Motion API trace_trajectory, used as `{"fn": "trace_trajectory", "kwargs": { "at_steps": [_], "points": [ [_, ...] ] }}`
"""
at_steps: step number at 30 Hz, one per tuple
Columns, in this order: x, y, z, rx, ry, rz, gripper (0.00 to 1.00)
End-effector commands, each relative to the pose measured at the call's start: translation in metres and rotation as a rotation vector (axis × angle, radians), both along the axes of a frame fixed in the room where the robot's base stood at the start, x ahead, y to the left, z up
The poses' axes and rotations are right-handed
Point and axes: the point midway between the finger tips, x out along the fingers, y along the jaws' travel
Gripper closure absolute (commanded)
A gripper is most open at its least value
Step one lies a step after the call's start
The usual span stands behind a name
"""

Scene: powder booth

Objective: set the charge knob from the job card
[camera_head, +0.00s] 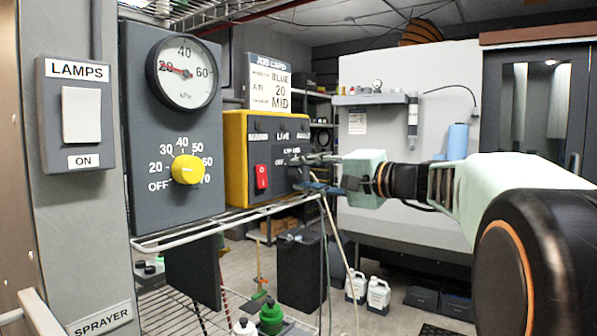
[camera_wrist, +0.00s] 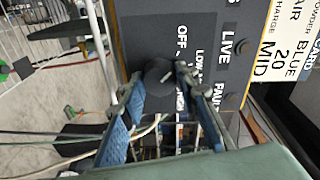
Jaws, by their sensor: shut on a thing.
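The charge knob (camera_wrist: 158,72) is a dark round knob with a short white mark on the grey control panel (camera_wrist: 205,30). My gripper (camera_wrist: 160,79) is shut on it, one blue-padded finger on each side. Labels OFF and LOW show beside the knob, with other lettering partly covered by a finger. I cannot tell which label the mark points at. In the head view my gripper (camera_head: 301,172) reaches the right side of the yellow control box (camera_head: 236,132) and mostly hides the knob. The job card (camera_head: 267,80) reads BLUE, 20 and MID.
A grey panel left of the box carries a kPa gauge (camera_head: 183,72) near 20 and a yellow air knob (camera_head: 187,170). A red rocker switch (camera_head: 261,177) is on the box front. A wire shelf (camera_head: 200,236) runs below. Hoses hang under my gripper.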

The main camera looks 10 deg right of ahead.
Motion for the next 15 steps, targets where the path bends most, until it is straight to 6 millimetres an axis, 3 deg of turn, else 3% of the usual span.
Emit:
{"fn": "trace_trajectory", "kwargs": {
  "at_steps": [15],
  "points": [
    [0.0009,-0.0008,0.0055,0.348,0.35,0.0,0.95]
  ]
}}
